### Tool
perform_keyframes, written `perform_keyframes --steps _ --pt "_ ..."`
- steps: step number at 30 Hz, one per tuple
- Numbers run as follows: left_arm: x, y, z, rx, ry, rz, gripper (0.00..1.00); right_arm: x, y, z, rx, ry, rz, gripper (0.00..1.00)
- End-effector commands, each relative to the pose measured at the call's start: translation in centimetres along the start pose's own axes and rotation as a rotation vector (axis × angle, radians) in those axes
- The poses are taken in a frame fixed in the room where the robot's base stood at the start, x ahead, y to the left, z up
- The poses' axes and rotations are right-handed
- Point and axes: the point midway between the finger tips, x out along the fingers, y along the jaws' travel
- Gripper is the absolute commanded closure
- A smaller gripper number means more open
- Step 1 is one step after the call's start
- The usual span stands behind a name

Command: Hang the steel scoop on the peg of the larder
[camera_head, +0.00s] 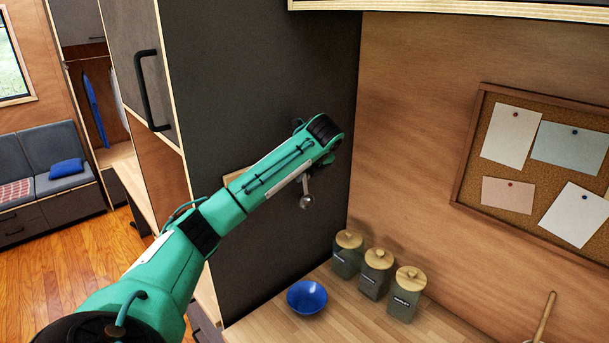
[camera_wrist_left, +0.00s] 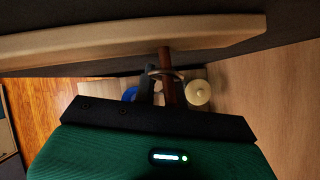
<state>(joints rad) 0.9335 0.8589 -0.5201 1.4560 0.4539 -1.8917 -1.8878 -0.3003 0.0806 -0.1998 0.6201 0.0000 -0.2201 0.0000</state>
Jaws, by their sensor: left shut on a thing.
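The steel scoop (camera_head: 306,201) shows below my left forearm in the head view, its round bowl hanging downward in front of the larder's dark side panel (camera_head: 255,80). My left gripper (camera_wrist_left: 161,88) is shut on the scoop near its upper end. In the head view my own arm hides the fingers. In the wrist view a pale wooden rail (camera_wrist_left: 110,42) crosses the top, and a brown peg (camera_wrist_left: 165,58) sticks out from it. The scoop's ring (camera_wrist_left: 165,74) is right at the peg's end. I cannot tell whether the ring is around the peg or just in front of it.
A blue bowl (camera_head: 307,297) and three lidded canisters (camera_head: 376,273) stand on the wooden counter (camera_head: 345,325) below. A corkboard (camera_head: 545,165) hangs on the right wall. A larder door handle (camera_head: 152,90) juts out at upper left.

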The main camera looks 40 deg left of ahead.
Motion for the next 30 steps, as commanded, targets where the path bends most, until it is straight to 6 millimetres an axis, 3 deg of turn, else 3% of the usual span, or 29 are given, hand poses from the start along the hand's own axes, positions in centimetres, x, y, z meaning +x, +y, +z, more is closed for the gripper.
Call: perform_keyframes --steps 1,2,5,17,21,30 --pt "0.1 0.0 0.0 0.0 0.0 0.001 1.0 0.0 0.0 0.0 0.0 0.0 0.0 1.0" --pt "0.1 0.0 0.0 0.0 0.0 0.001 0.82 0.0 0.0 0.0 0.0 0.0 0.0 1.0" --pt "0.0 0.0 0.0 0.0 0.0 0.001 0.62 0.0 0.0 0.0 0.0 0.0 0.0 1.0" --pt "-0.6 -0.1 0.0 -0.001 -0.001 -0.003 0.62 0.5 -0.1 0.0 0.0 0.0 -0.001 1.0" --pt "-2.5 -0.1 -0.1 -0.002 -0.002 -0.005 0.62 1.6 -0.1 0.1 0.0 0.001 -0.001 1.0" --pt "-7.8 0.0 0.4 -0.001 -0.006 -0.002 0.62 0.3 -0.2 -0.1 0.001 0.001 -0.002 1.0"
